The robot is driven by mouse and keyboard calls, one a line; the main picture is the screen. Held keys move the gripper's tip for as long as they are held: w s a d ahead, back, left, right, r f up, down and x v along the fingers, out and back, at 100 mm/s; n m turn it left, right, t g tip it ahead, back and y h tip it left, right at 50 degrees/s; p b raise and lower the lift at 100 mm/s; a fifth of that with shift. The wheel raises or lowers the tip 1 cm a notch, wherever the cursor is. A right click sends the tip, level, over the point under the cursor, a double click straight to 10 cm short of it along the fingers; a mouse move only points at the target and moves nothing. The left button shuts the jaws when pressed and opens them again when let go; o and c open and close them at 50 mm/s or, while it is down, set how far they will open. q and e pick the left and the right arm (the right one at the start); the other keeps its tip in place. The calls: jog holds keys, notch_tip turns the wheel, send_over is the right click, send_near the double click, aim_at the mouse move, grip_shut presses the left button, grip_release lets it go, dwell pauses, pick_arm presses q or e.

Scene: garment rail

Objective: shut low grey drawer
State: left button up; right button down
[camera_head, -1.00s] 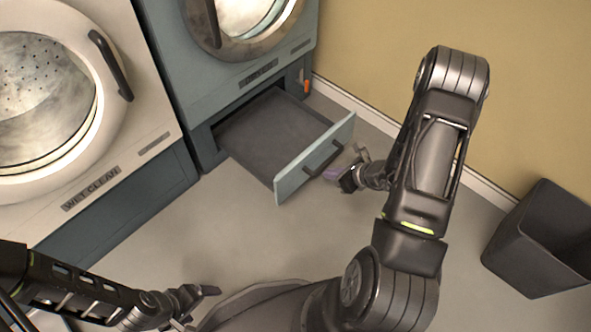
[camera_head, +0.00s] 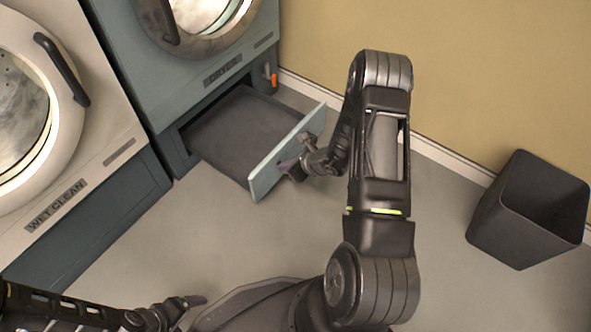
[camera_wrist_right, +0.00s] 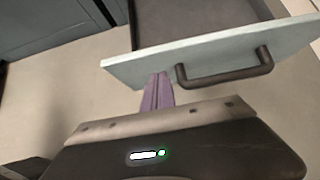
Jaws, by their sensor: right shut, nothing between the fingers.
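The low grey drawer (camera_head: 238,128) is pulled out from under the blue-grey dryer (camera_head: 190,75); its inside looks empty. Its pale front panel (camera_head: 268,178) faces my right arm. My right gripper (camera_head: 288,165) is at the outer side of that panel, near the dark bar handle. In the right wrist view its purple-tipped fingers (camera_wrist_right: 157,92) are together, empty, and reach to the panel's lower edge left of the handle (camera_wrist_right: 225,76). I cannot tell whether they touch it. My left gripper (camera_head: 190,302) is low at the left, away from the drawer; its jaw state is unclear.
A white washer (camera_head: 75,150) labelled WET CLEAN stands left of the dryer. A black bin (camera_head: 500,225) stands at the right by the tan wall (camera_head: 450,70). The floor in front of the drawer is clear.

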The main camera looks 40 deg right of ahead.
aim_at(271, 163)
pick_arm(q)
jog(key=shift+f, duration=0.4)
pick_arm(e)
jog(key=shift+w+a+r, duration=0.1)
jog(key=shift+w+a, duration=0.1)
jog(key=shift+w, duration=0.55)
jog(key=shift+w+a+r, duration=0.1)
jog(key=shift+w+a, duration=0.1)
jog(key=shift+w, duration=0.5)
